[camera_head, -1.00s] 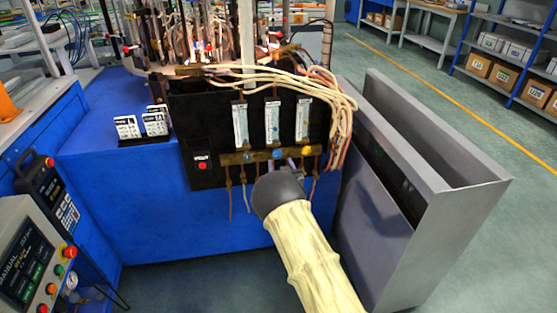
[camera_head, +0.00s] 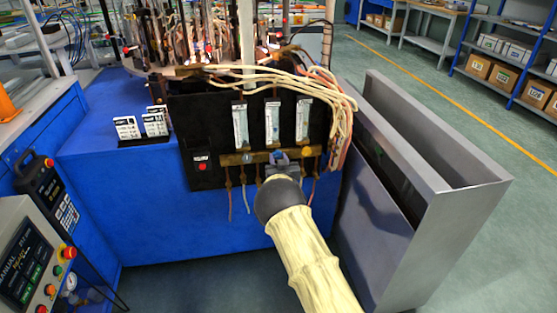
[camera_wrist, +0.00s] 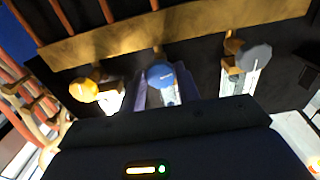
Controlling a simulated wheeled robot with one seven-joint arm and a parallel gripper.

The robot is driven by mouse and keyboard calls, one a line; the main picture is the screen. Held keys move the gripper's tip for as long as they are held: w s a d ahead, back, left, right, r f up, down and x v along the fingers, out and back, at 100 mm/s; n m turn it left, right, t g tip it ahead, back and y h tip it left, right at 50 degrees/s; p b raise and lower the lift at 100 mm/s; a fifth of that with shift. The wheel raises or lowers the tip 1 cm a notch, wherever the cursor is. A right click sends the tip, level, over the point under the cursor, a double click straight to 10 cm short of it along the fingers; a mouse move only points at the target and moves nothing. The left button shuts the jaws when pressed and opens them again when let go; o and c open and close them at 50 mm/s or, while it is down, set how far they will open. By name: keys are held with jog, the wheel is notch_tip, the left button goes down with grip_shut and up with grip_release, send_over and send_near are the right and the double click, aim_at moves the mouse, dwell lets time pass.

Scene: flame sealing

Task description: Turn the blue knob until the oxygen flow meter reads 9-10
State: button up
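The blue knob (camera_wrist: 160,76) is in the middle of a row of knobs in the wrist view. My gripper (camera_wrist: 165,88) has its two fingers on either side of this knob, apart from each other. I cannot tell whether the fingers touch it. Three upright flow meter tubes stand on the panel, with the middle one (camera_head: 272,122) above my gripper. Their readings are too small to make out.
A yellow knob (camera_wrist: 84,90) and a grey knob (camera_wrist: 254,57) flank the blue one. A red button (camera_head: 202,167) sits at the panel's lower left. Pale hoses (camera_head: 340,110) hang at its right, beside a grey metal box (camera_head: 440,190).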

jog(key=shift+f+n, duration=0.1)
jog(key=shift+n, duration=0.3)
jog(key=n+b, duration=0.3)
jog(key=n, duration=0.1)
jog(key=n+b, duration=0.2)
jog(key=n, duration=0.3)
jog(key=shift+n+b, duration=0.35)
jog(key=shift+n, duration=0.05)
jog(key=n+b, duration=0.2)
jog(key=n, duration=0.3)
jog(key=shift+b, duration=0.35)
jog(key=shift+d+n+b, duration=0.1)
jog(key=shift+n+b, duration=0.75)
jog(key=shift+n, duration=1.25)
jog(key=o, duration=1)
jog(key=shift+c, duration=0.2)
